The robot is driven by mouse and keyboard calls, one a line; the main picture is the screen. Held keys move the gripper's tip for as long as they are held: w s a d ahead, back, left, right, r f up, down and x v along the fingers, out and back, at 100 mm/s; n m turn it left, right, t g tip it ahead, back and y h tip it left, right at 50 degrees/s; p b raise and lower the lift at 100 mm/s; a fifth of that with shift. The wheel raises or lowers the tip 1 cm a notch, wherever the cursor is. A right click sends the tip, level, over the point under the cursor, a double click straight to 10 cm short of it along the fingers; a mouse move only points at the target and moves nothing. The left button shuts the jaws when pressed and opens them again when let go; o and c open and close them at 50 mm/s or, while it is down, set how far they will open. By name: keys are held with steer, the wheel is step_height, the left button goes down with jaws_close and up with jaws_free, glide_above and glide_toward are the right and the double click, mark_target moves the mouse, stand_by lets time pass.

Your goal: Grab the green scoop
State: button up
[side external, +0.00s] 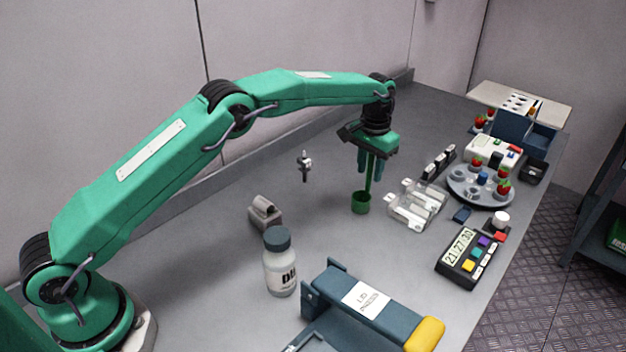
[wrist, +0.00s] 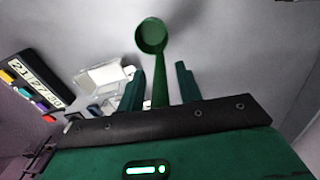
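The green scoop has a round cup (side external: 361,203) at its lower end and a long thin handle that rises upright to my gripper in the side view. Whether the cup touches the table is not clear. My gripper (side external: 370,166) points down over it. In the wrist view, the scoop's cup (wrist: 152,37) lies beyond the fingertips, and its handle runs back between the two fingers of my gripper (wrist: 160,76). Gaps show on both sides of the handle, so the gripper is open around it. The handle's top end is hidden by the gripper body.
Clear racks (side external: 415,207) stand close right of the scoop, with a round berry carousel (side external: 470,190) beyond. A timer (side external: 470,253), a white bottle (side external: 280,265) and a blue press (side external: 365,305) are nearer. A grey holder (side external: 264,213) stands left. Table left of the scoop is mostly clear.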

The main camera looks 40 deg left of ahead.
jaws_close()
steer(key=shift+r, duration=0.25)
steer(key=shift+r, duration=1.7)
steer(key=shift+s+d+r, duration=0.1)
steer(key=shift+d+r, duration=0.05)
steer(key=shift+r, duration=0.1)
steer(key=s+d+r, duration=0.6)
steer(key=s+d, duration=0.1)
steer(key=d, duration=0.1)
steer(key=shift+s+d+r, duration=0.25)
steer(key=shift+d+r, duration=0.05)
steer(key=shift+r, duration=0.05)
